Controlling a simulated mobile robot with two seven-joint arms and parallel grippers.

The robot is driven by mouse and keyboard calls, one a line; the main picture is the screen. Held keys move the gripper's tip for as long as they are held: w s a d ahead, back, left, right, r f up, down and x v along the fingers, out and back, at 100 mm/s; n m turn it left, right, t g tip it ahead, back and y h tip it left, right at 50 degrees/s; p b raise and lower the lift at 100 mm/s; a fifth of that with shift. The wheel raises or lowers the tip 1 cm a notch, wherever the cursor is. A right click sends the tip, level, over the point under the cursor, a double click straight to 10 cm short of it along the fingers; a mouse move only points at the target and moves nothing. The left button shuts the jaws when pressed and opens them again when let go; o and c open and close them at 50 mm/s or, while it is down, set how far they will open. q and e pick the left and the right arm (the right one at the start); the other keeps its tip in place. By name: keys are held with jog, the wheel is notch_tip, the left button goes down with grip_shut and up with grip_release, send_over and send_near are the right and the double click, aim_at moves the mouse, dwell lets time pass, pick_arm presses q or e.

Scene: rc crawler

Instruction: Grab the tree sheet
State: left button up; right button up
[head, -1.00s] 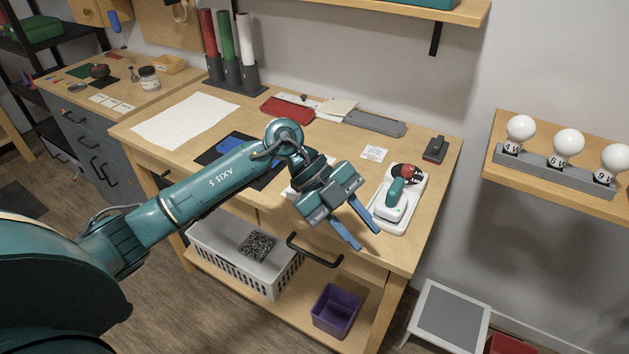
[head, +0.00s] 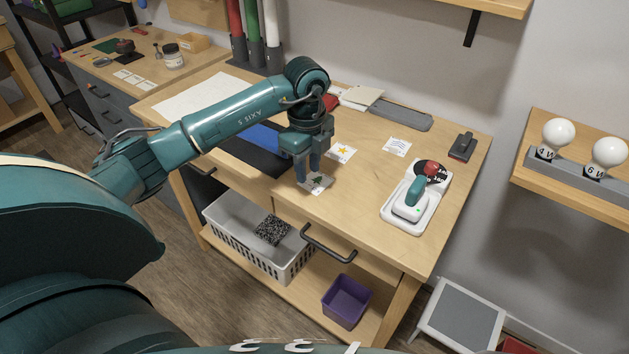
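The tree sheet (head: 319,183) is a small white card with a dark green tree print. It lies on the workbench top near its front edge, partly hidden by my fingers. My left gripper (head: 308,172) points down over the sheet's left part, its two blue fingers a little apart. Whether the fingertips touch the sheet I cannot tell. A similar card with a yellow star (head: 342,152) lies just behind. My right gripper is not in view.
A white device with a teal handle (head: 411,205) stands on the bench to the right. A blue and black mat (head: 262,140) lies left of the gripper, partly behind my arm. A drawer handle (head: 327,243), a white basket (head: 291,262) and a purple bin (head: 346,300) are below.

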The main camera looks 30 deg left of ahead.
aim_at(308, 185)
pick_arm(q)
jog(key=f, duration=0.5)
jog(key=shift+w+a+f+p, duration=0.1)
jog(key=shift+w+a+p, duration=0.1)
jog(key=shift+w+p, duration=0.2)
grip_shut()
